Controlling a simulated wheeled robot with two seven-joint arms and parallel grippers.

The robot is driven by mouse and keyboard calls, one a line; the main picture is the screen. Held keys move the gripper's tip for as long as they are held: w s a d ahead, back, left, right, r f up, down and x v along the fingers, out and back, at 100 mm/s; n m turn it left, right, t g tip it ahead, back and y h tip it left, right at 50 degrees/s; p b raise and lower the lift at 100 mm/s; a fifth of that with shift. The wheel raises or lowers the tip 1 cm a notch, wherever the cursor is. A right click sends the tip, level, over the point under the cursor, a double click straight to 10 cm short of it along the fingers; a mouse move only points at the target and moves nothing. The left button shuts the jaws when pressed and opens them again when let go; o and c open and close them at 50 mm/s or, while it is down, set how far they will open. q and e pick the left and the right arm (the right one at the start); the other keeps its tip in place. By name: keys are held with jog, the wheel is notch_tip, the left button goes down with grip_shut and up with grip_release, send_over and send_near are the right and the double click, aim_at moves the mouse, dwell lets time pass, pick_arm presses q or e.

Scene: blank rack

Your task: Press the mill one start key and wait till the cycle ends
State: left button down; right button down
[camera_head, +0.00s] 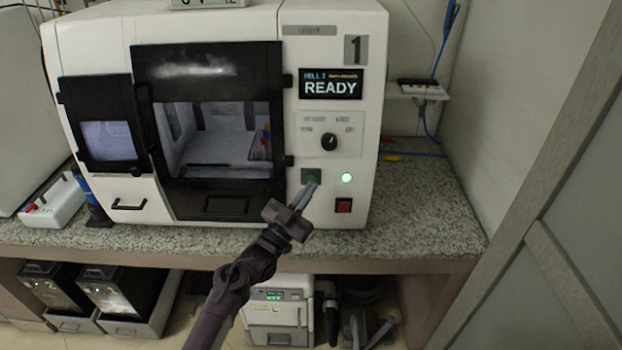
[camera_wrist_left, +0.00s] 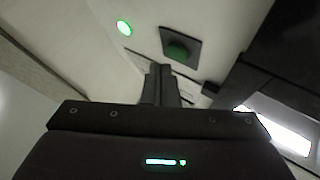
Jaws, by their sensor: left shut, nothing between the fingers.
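The white mill (camera_head: 335,20) with a grey "1" plate stands on the counter. Its display (camera_head: 331,84) reads READY, and its dark-framed door (camera_head: 215,60) looks closed. The green start key (camera_head: 311,176) sits on a dark square at the lower right of the front. A lit green lamp (camera_head: 347,178) is to its right, above a red key (camera_head: 344,206). My left gripper (camera_head: 305,194) is shut and empty, its tips just below and in front of the green key. In the left wrist view the green key (camera_wrist_left: 178,50) is just beyond the fingertips (camera_wrist_left: 161,70); contact cannot be told. My right gripper is not in view.
A black knob (camera_head: 329,141) is above the keys. A white power strip (camera_head: 420,90) with blue cables is on the wall at right. Bins and a white unit (camera_head: 277,310) stand under the counter.

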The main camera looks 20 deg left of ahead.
pick_arm(q)
jog(key=shift+w, duration=0.15)
jog(key=shift+w+a+b, duration=0.15)
jog(key=shift+w+b, duration=0.1)
jog(key=shift+b, duration=0.05)
